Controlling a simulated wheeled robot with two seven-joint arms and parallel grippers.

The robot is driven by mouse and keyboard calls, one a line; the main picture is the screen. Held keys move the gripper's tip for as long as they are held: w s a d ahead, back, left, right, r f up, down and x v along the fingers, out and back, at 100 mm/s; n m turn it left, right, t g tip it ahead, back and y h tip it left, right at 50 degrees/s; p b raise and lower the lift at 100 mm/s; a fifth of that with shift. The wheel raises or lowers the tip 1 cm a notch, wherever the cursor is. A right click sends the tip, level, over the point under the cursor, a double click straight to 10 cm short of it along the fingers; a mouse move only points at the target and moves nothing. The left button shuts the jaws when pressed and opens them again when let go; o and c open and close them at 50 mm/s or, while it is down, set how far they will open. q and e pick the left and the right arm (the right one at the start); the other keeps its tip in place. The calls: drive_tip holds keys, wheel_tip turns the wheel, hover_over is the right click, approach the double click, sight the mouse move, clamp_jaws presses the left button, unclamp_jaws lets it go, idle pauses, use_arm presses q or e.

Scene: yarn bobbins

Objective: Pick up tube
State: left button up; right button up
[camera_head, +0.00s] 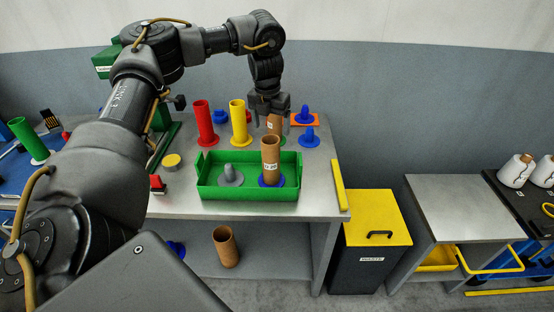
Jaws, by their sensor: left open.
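My left gripper (271,112) is open and points down at the back of the grey table. A brown cardboard tube (275,125) stands upright right below it. Its top lies between or just behind the fingers; I cannot tell which. Its lower part is partly hidden by another brown tube (270,152), which stands upright on a blue base in the green tray (232,193). A red tube (204,122) and a yellow tube (239,122) stand upright to the left. A further brown tube (226,246) stands on the lower shelf. My right gripper is not in view.
A grey peg (232,176) stands in the tray's left half. Blue pegs (309,137) stand right of the gripper. A yellow tin (171,161) and a red block (157,184) lie left of the tray. A yellow-lidded waste bin (376,215) stands right of the table (318,180).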

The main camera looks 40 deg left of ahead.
sight(270, 139)
use_arm(q)
drive_tip(key=f, duration=0.5)
drive_tip(key=shift+a+f, duration=0.15)
drive_tip(key=shift+a, duration=0.05)
drive_tip(key=shift+s+f+p, duration=0.2)
drive_tip(key=shift+f+p, duration=0.1)
drive_tip(key=shift+p, duration=0.3)
drive_tip(key=shift+w+a+f, duration=0.1)
drive_tip(key=shift+w+f, duration=0.05)
drive_tip(key=shift+f, duration=0.5)
drive_tip(key=shift+w+a+f, duration=0.1)
drive_tip(key=shift+f, duration=0.5)
drive_tip(key=shift+w+d+f, duration=0.1)
drive_tip(key=shift+w+f, duration=0.05)
drive_tip(key=shift+f, duration=0.2)
drive_tip(key=shift+r, duration=0.1)
drive_tip(key=shift+c, duration=1.9)
drive_tip(key=c, duration=0.9)
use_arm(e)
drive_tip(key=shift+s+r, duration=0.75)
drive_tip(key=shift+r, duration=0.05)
